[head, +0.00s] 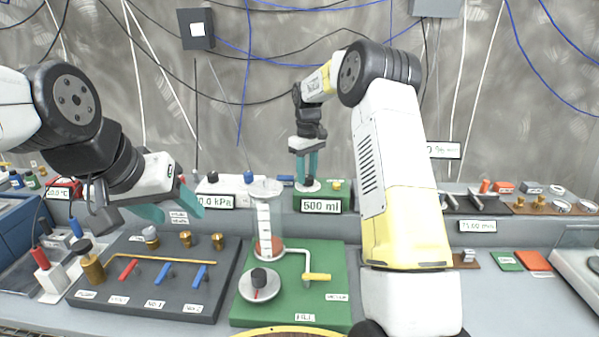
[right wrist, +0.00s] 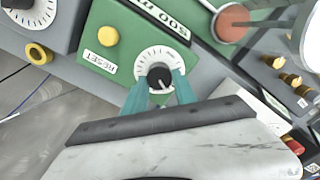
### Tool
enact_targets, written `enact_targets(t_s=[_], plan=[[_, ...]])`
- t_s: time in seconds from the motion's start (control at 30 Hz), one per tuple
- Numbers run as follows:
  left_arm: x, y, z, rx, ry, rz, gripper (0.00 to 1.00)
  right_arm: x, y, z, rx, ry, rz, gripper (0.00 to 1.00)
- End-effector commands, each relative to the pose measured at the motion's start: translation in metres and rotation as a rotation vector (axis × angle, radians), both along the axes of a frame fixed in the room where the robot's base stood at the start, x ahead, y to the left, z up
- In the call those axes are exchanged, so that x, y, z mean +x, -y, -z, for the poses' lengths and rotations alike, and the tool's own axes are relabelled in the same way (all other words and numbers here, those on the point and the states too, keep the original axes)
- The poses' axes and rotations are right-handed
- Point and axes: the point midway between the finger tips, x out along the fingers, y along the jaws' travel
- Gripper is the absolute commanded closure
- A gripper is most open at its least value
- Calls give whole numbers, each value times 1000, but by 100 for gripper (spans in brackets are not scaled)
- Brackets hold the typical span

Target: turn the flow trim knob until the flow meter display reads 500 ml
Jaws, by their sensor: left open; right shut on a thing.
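The flow meter (head: 335,199) is a green box on the back shelf, and its display (head: 320,206) reads 500 ml. The flow trim knob (right wrist: 159,78) is a dark round knob on a white graduated dial on the box's top. My right gripper (right wrist: 160,88) reaches down from above with its teal fingers shut on the knob; it also shows in the head view (head: 308,181). In the head view the fingers partly hide the knob. My left gripper (head: 176,209) is open and empty above the dark grey valve board at the left.
A yellow button (right wrist: 108,36) marked RESET is beside the dial. A green board (head: 330,262) with a glass column (head: 265,225) and a black knob stands in front. A grey board (head: 150,285) with coloured valve levers lies left. My right arm hides part of the bench.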

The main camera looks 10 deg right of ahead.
Motion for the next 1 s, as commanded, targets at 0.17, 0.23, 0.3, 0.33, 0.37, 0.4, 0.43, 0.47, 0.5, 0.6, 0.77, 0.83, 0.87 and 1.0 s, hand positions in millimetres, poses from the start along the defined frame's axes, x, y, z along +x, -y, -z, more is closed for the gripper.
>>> enact_targets(t_s=[0.17, 0.23, 0.3, 0.33, 0.37, 0.4, 0.43, 0.47, 0.5, 0.6, 0.77, 0.83, 0.87, 1.0], plan=[[0, 0, 0, 0, 0, 0, 45, 1, 0, -1, -1, 3, 1, 100], [0, 0, 0, 0, 0, 0, 45, 1, 0, -1, -1, 3, 1, 61], [0, 0, 0, 0, 0, 0, 45, 1, 0, -1, -1, 3, 1, 47], [0, 0, 0, 0, 0, 0, 45, 1, 0, -1, -1, 3, 1, 45], [0, 0, 0, 0, 0, 0, 45, 1, 0, -1, -1, 3, 1, 45], [0, 0, 0, 0, 0, 0, 45, 0, 0, -1, 0, 2, 1, 45], [0, 0, 0, 0, 0, 0, 45, 0, 0, -1, 0, 1, 1, 45], [0, 0, 0, 0, 0, 0, 45, 0, 0, -1, 0, 1, 1, 45], [0, 0, 0, 0, 0, 0, 45, 0, 0, -1, 0, 1, 1, 45], [0, 0, 0, 0, 0, 0, 45, 0, 0, -1, 0, 1, 1, 45], [0, 0, 0, 0, 0, 0, 45, 1, 0, -13, 0, 4, 2, 45], [0, 0, 0, 0, 0, 0, 45, 1, 0, -24, 1, 4, 2, 45], [0, 0, 0, 0, 0, 0, 45, 1, 0, -30, 1, 5, 2, 45], [0, 0, 0, 0, 0, 0, 45, 1, 0, -54, 1, 4, 1, 45]])
